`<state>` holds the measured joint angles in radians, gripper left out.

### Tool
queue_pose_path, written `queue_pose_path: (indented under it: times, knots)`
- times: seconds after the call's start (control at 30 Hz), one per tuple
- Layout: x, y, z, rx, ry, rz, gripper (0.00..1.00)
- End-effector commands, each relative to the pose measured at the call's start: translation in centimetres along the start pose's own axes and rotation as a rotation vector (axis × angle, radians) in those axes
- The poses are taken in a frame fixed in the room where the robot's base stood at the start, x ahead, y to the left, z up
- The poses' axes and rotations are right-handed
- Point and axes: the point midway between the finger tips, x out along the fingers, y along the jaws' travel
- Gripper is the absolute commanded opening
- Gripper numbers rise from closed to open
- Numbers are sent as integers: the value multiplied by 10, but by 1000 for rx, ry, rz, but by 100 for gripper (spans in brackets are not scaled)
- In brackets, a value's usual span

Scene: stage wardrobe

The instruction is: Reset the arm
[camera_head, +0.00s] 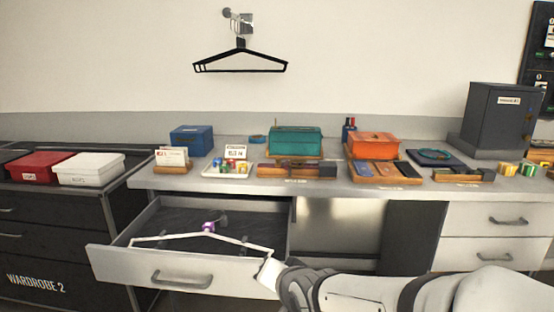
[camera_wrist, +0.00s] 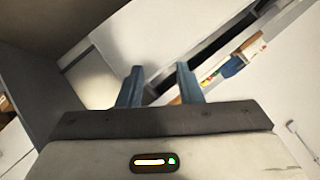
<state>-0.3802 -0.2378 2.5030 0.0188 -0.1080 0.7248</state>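My arm (camera_head: 355,291) reaches in from the lower right of the head view, and its pale end is by the right front corner of the open drawer (camera_head: 128,263). My gripper (camera_wrist: 158,70) shows in the wrist view with its two blue-grey fingers apart and nothing between them. The fingers cannot be made out in the head view. I cannot tell whether the arm end touches the drawer.
A thin white hanger-like thing (camera_head: 165,237) with a purple piece lies across the open drawer. The counter (camera_head: 228,184) holds boxes and trays, including a teal box (camera_head: 296,141) and an orange box (camera_head: 374,145). A black hanger (camera_head: 240,68) hangs on the wall.

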Motion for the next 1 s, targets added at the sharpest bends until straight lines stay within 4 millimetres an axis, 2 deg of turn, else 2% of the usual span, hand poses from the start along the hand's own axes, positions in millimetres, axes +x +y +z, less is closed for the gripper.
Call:
queue_pose_path:
  times: [0.03,0.2,0.4,0.53,0.6,0.7,1.0]
  knots:
    - [-26,0,-24,-39,-26,63,33]
    - [-89,28,-52,-181,-174,254,33]
    - [-172,49,-70,-308,-398,411,33]
    - [-214,56,-73,-357,-524,459,33]
    - [-228,58,-72,-372,-572,471,33]
    - [-240,60,-70,-385,-612,479,33]
    - [-241,62,-68,-390,-626,480,33]
